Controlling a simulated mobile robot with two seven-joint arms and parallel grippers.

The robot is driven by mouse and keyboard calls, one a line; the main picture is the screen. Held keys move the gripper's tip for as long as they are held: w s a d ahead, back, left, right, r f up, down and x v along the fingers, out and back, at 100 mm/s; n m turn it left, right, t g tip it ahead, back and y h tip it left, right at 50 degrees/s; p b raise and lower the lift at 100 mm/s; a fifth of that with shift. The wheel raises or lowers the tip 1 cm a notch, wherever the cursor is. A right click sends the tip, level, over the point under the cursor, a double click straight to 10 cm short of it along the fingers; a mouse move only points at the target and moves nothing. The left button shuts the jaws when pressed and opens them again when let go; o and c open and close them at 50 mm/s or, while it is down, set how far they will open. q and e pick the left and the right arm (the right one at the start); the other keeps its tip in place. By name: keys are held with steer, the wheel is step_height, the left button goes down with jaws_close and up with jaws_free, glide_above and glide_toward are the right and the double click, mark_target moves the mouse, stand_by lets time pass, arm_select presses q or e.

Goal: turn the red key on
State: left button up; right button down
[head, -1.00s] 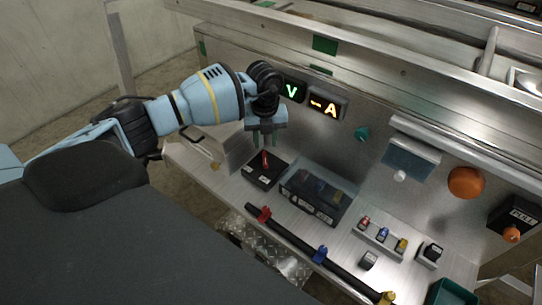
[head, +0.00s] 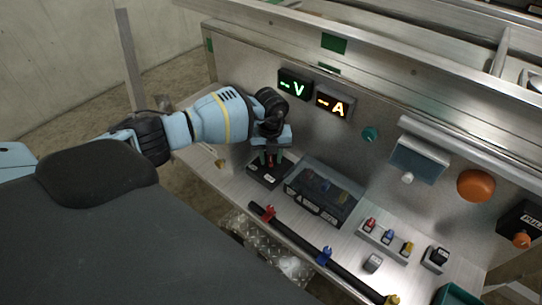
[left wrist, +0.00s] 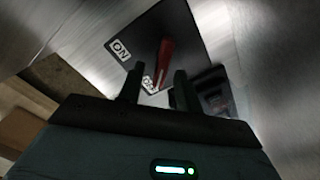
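The red key (head: 270,162) is a slim red handle on a black switch plate (head: 262,177) at the left of the metal console. In the left wrist view the red key (left wrist: 164,60) has its near end by a second white label, partly hidden, probably OFF. The ON label (left wrist: 120,50) is to its left on the black plate (left wrist: 172,25). My left gripper (head: 270,158) is over the plate, pointing down. In the wrist view its fingers (left wrist: 158,86) are apart, with the key's near end showing between them, closer to the right finger. I cannot tell whether they touch. My right gripper is not in view.
A dark clear-lidded box (head: 322,192) stands just right of the plate. Green V (head: 294,85) and orange A (head: 333,103) displays are on the panel behind. Right are small coloured switches (head: 386,236) and an orange knob (head: 476,186). A black bar (head: 300,243) runs along the front.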

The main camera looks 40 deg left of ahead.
arm_select(q)
steer(key=shift+c, duration=0.6)
jaws_close()
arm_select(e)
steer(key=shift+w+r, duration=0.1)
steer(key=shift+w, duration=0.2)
